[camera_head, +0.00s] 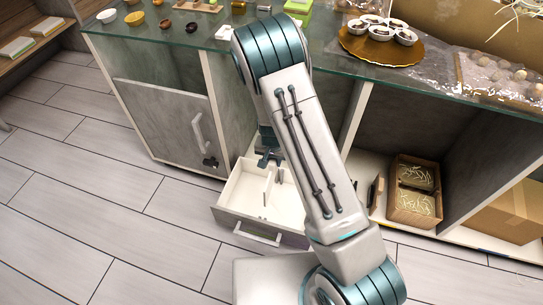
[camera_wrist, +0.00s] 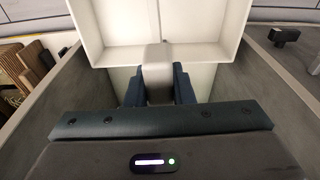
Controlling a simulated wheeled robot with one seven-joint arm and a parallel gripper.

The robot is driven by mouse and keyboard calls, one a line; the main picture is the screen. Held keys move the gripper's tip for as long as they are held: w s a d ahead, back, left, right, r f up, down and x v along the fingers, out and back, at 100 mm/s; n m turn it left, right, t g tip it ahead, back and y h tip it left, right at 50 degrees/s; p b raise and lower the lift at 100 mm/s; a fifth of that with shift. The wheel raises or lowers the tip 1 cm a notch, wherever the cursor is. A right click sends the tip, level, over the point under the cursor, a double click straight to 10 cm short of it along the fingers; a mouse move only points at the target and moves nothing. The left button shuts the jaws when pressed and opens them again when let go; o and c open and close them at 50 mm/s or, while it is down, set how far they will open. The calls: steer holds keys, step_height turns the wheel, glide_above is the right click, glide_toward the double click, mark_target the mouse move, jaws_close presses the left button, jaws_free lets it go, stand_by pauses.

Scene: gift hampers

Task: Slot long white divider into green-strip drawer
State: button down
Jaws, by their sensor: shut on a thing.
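A white drawer (camera_head: 238,190) with a grey front and a pale handle is pulled out low in the cabinet. No green strip on it can be made out. My gripper (camera_head: 268,160) is over the drawer's back part, partly behind my arm. In the wrist view my gripper (camera_wrist: 159,88) is shut on a pale upright piece, which looks like the white divider (camera_wrist: 156,62). Thin white divider parts (camera_head: 267,187) show inside the drawer in the head view. The drawer's white inside (camera_wrist: 110,25) fills the top of the wrist view. Whether the divider is seated cannot be told.
A closed grey cabinet door (camera_head: 170,112) with a handle stands left of the drawer. Right of it, an open shelf holds a wooden crate (camera_head: 392,207) and a cardboard box (camera_head: 505,215). The glass counter above carries a gold tray (camera_head: 352,48). The tiled floor in front is clear.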

steer(key=shift+s+a+f, duration=0.35)
steer(key=shift+a+f, duration=0.05)
steer(key=shift+f, duration=0.3)
steer(key=shift+s, duration=0.1)
